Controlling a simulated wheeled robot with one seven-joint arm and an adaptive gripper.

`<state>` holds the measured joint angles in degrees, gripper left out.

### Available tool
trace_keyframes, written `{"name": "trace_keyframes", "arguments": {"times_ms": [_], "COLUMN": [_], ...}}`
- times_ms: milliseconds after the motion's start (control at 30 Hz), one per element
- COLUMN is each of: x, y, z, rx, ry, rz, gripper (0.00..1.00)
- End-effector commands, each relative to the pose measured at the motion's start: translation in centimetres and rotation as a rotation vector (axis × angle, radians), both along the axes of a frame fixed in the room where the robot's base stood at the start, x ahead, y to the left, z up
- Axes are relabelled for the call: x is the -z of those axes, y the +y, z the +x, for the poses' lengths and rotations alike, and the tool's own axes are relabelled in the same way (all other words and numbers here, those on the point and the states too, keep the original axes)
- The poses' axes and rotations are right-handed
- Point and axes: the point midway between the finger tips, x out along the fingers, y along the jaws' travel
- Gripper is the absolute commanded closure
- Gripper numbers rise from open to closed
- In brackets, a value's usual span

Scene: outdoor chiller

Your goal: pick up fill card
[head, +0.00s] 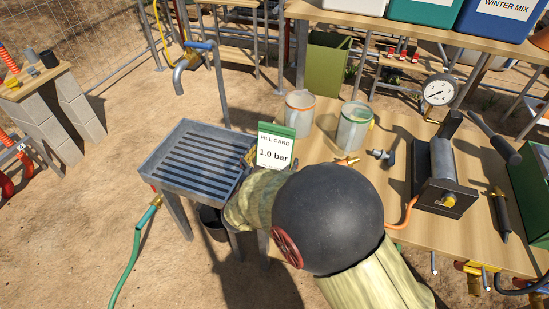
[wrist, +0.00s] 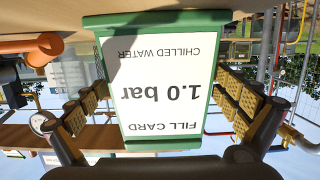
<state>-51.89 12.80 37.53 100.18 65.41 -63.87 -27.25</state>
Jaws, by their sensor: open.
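The fill card (head: 275,152) is a white sign in a green frame reading "FILL CARD 1.0 bar". In the head view it stands upright at the left end of the wooden bench, beside the metal drain tray. In the wrist view the fill card (wrist: 158,88) appears upside down and fills the middle. My gripper (wrist: 165,103) is open, with one padded finger on each side of the card and visible gaps between. In the head view my gripper (head: 249,156) is mostly hidden behind my arm, at the card's left edge.
The slatted metal tray (head: 190,160) with a tap is left of the card. Two cans (head: 300,112) (head: 354,126) stand behind it. A brass-tipped fitting (head: 347,161) and a grey valve (head: 381,155) lie to the right. A pressure gauge (head: 438,90) stands farther right.

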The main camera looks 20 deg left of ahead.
Motion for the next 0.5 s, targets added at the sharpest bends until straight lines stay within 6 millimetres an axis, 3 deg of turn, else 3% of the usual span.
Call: {"name": "trace_keyframes", "arguments": {"times_ms": [133,500], "x": [-0.14,-0.14], "y": [0.04,0.06], "z": [-0.04,-0.06], "rx": [-0.001,-0.001], "ry": [-0.001,-0.001], "rz": [0.001,0.001], "gripper": [0.01,0.22]}}
